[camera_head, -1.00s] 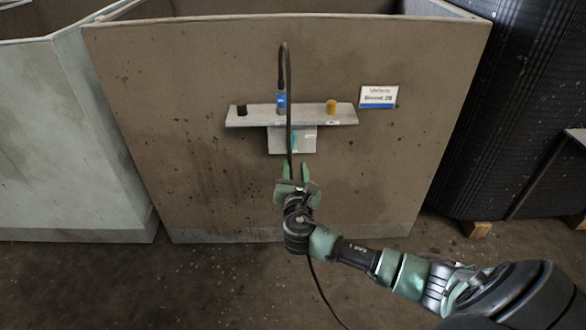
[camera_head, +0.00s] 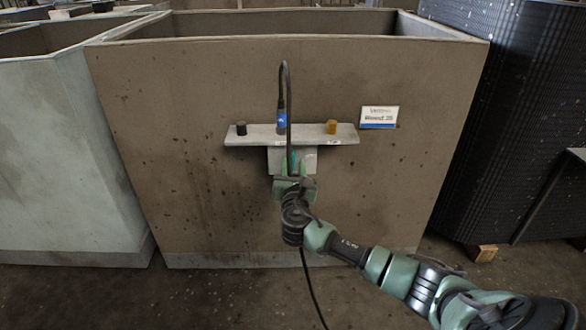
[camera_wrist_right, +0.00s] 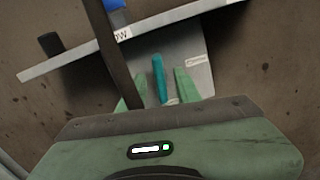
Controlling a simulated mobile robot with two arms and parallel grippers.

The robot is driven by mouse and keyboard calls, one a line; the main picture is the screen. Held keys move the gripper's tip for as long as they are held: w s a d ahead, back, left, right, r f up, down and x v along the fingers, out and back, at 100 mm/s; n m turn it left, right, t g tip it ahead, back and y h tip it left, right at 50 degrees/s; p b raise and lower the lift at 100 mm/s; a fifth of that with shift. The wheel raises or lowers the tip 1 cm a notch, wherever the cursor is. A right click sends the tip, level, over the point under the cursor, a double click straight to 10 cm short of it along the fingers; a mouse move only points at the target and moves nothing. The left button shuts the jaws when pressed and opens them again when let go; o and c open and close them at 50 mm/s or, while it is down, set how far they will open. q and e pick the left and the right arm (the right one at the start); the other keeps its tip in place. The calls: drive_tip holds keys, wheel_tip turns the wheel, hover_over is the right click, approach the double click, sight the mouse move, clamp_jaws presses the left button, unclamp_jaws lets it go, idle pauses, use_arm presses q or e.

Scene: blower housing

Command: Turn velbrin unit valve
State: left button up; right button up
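The unit is a grey shelf (camera_head: 320,134) with a small grey box (camera_head: 308,153) below it, on the front of a brown housing. A teal lever (camera_wrist_right: 159,78), which looks like the valve handle, stands out from the box in the wrist view. My right gripper (camera_head: 294,167) is in front of the box. In the wrist view its two green fingers (camera_wrist_right: 153,92) are apart, with the lever between them and no clear contact. A dark cable crosses the left finger and hides part of it. My left gripper is not in view.
The dark cable (camera_head: 289,100) loops up from a blue-banded connector (camera_head: 281,122) and hangs down past my gripper. A label (camera_head: 379,117) is at the right. The housing wall (camera_head: 200,200) is otherwise bare.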

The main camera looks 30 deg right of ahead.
clamp_jaws()
drive_tip(key=shift+m, duration=0.3)
drive_tip(key=shift+f+m, duration=0.1)
drive_tip(key=shift+m, duration=2)
drive_tip(key=m+b, duration=0.1)
drive_tip(key=m, duration=0.4)
drive_tip(key=shift+f+m+b, duration=0.15)
drive_tip(key=shift+m+b, duration=0.15)
drive_tip(key=shift+b, duration=0.05)
drive_tip(key=m+b, duration=0.1)
drive_tip(key=m, duration=0.3)
drive_tip(key=shift+m, duration=0.3)
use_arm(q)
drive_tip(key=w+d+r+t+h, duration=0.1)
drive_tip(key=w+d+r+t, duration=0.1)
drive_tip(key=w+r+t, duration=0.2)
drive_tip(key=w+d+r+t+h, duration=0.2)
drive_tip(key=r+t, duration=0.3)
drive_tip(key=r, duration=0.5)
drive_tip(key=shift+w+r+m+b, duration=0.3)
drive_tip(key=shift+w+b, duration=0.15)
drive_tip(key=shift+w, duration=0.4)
use_arm(e)
drive_tip(key=shift+m, duration=0.7)
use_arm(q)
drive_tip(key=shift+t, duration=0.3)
